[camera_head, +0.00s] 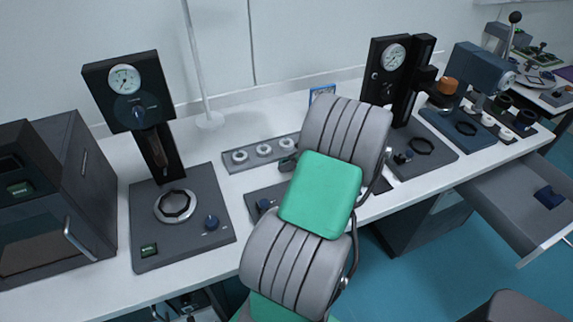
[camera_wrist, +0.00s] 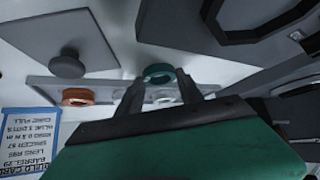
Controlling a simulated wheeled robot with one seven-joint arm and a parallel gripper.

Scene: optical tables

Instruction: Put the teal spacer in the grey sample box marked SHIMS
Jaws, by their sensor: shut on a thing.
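The teal spacer (camera_wrist: 158,73) is a small ring in the wrist view. My gripper (camera_wrist: 160,78) is shut on it, with one fingertip at each side of the ring. I cannot tell whether the spacer touches the grey rack (camera_wrist: 45,84) behind it or is lifted clear. In the head view my arm hides the spacer, and I cannot make out my gripper there. No grey box with a readable SHIMS label shows in either view.
A copper ring (camera_wrist: 77,97) and pale rings sit on the rack. A blue-edged card (camera_wrist: 30,140) lies beside it. In the head view, a gauge press (camera_head: 128,95) stands left, another gauge stand (camera_head: 390,75) stands right, and a drawer (camera_head: 510,205) is open at far right.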

